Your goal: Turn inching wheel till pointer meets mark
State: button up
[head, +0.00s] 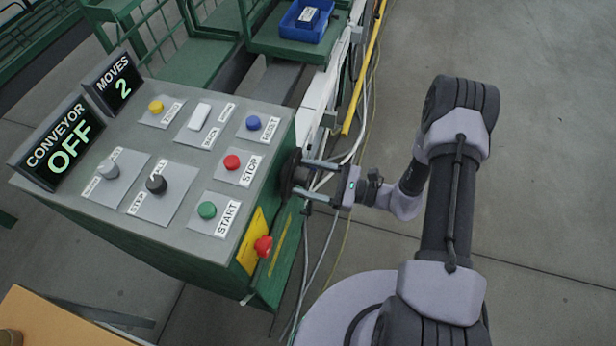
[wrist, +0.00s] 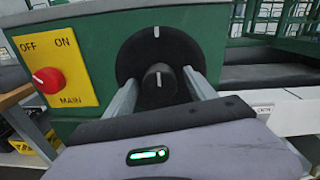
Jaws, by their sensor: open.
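The inching wheel looks to be the black round piece on the console's right side (head: 288,172). In the wrist view it shows as a wide black disc (wrist: 133,62) with a short white line at its top, and a smaller black knob (wrist: 160,92) in front of its centre. The knob carries a white line pointing up, roughly below the disc's line. My gripper (head: 301,177) is open at the wheel. In the wrist view its fingers (wrist: 160,80) stand on either side of the knob, with gaps showing. The knob's lower part is hidden by my gripper.
The console top has several buttons, including green START (head: 207,210) and red STOP (head: 232,162). Displays read CONVEYOR OFF (head: 58,143) and MOVES 2 (head: 115,82). A red MAIN switch (wrist: 48,80) on a yellow plate sits left of the wheel. Cables (head: 322,245) hang below my gripper.

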grip_shut()
jog(key=shift+m, duration=0.3)
jog(key=m, duration=0.4)
jog(key=shift+p, duration=0.35)
jog(key=m, duration=0.5)
jog(key=shift+p, duration=0.4)
jog(key=m, duration=0.5)
jog(key=shift+p, duration=0.3)
jog(key=m, duration=0.4)
jog(key=shift+f, duration=0.1)
jog(key=shift+m, duration=0.4)
grip_release()
